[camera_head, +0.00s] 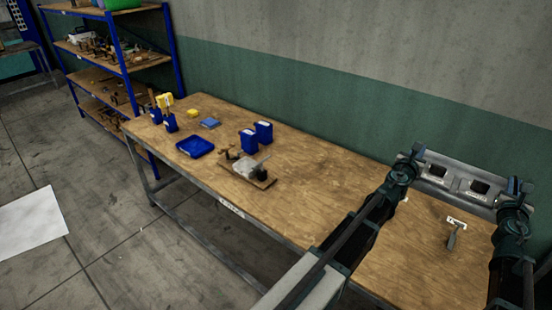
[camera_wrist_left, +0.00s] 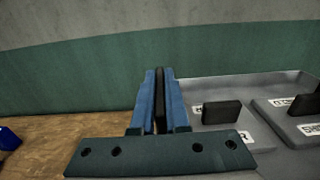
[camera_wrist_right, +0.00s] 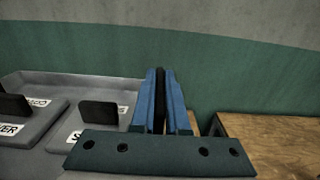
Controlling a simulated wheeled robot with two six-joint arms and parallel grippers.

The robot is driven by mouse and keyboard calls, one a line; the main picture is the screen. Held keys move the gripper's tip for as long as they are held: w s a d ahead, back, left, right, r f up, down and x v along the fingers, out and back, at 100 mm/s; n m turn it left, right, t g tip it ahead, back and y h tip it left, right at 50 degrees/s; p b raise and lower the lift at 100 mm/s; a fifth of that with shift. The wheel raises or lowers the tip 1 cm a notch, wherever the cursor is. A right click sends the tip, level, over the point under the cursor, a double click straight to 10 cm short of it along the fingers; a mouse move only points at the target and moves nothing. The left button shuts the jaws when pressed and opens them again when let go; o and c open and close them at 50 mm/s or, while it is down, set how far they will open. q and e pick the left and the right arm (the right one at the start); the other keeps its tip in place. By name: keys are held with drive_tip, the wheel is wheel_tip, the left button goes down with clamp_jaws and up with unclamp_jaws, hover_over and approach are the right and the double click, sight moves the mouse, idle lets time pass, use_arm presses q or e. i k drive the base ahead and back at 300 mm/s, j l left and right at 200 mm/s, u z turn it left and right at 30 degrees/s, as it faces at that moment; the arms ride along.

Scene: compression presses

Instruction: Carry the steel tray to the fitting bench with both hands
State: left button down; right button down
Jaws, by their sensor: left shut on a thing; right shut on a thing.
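The grey steel tray (camera_head: 466,168) is at the right end of the wooden bench (camera_head: 310,190), near the green wall. It holds grey labelled plates with dark upright blocks. My left gripper (camera_head: 416,152) is shut on the tray's left end, and my right gripper (camera_head: 514,187) is shut on its right end. The tray also shows in the left wrist view (camera_wrist_left: 190,87) and the right wrist view (camera_wrist_right: 60,79), looking about level. The fingers hide the gripped edges. I cannot tell whether the tray touches the bench.
A T-shaped tool (camera_head: 455,232) lies on the bench in front of the tray. A fixture on a board (camera_head: 247,171), a blue tray (camera_head: 195,146) and blue bins (camera_head: 249,141) stand farther left. The bench middle is clear. Blue shelving (camera_head: 120,45) stands at the back left.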

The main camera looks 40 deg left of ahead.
sight(329, 220)
drive_tip(key=k+j, duration=0.1)
drive_tip(key=j, duration=1.8)
drive_tip(key=k, duration=0.05)
